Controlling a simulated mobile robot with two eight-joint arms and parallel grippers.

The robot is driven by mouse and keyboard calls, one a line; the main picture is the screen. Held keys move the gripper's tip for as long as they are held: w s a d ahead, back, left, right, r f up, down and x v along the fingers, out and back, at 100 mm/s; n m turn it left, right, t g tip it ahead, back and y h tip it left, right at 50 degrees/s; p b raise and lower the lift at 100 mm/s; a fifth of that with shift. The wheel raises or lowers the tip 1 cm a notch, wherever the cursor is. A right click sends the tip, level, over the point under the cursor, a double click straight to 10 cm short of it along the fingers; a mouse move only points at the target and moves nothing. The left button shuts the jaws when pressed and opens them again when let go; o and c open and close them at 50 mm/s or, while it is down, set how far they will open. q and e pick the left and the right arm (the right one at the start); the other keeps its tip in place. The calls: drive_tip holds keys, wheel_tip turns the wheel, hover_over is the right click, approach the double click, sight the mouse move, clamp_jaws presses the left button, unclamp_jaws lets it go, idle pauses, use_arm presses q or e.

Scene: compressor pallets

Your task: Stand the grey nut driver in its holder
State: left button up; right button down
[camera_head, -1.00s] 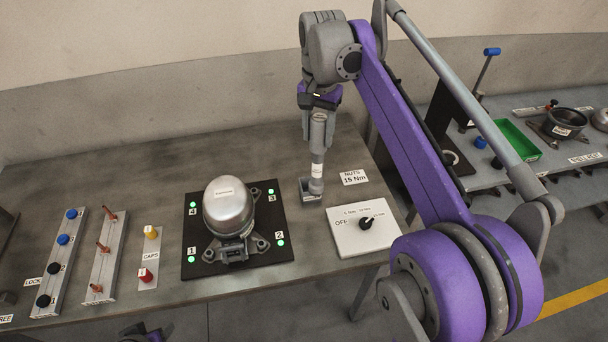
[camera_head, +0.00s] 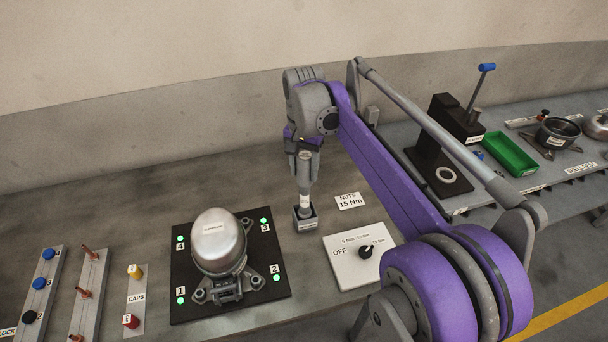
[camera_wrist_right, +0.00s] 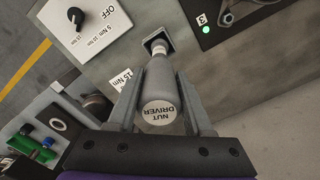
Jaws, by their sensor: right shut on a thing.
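The grey nut driver (camera_head: 305,186) is upright in the jaws of my right gripper (camera_head: 305,162), which are shut on it. In the right wrist view, its labelled end (camera_wrist_right: 160,113) faces the camera between the fingers (camera_wrist_right: 158,108). The holder (camera_head: 305,223) is a small dark grey square cup on the bench. The driver's lower end is at the holder's opening and appears to be inside it; how deep is hidden. The holder also shows in the right wrist view (camera_wrist_right: 149,36). My left gripper is not in view.
A compressor (camera_head: 219,242) on a black plate (camera_head: 186,308) stands left of the holder. A white switch panel (camera_head: 347,256) and the NUTS 15 Nm label (camera_head: 350,201) are to its right. A green tray (camera_head: 510,154) sits on the far right bench. Bench behind the holder is clear.

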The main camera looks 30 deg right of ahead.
drive_tip(key=shift+f, duration=0.85)
drive_tip(key=shift+f, duration=0.15)
drive_tip(key=shift+c, duration=1.5)
unclamp_jaws()
drive_tip(key=shift+r, duration=0.25)
wheel_tip(320, 180, up, 12)
drive_tip(key=shift+f+p, duration=0.1)
drive_tip(key=shift+p, duration=0.4)
drive_tip(key=s+a+f+n+t, duration=0.3)
drive_tip(key=s+a+f+n, duration=0.2)
drive_tip(key=s+f, duration=0.4)
drive_tip(key=s+a+f+n+t, duration=0.2)
drive_tip(key=s+a+f+n, duration=0.3)
drive_tip(key=s+f, duration=0.5)
drive_tip(key=shift+f+t, duration=0.4)
drive_tip(key=shift+f, duration=0.5)
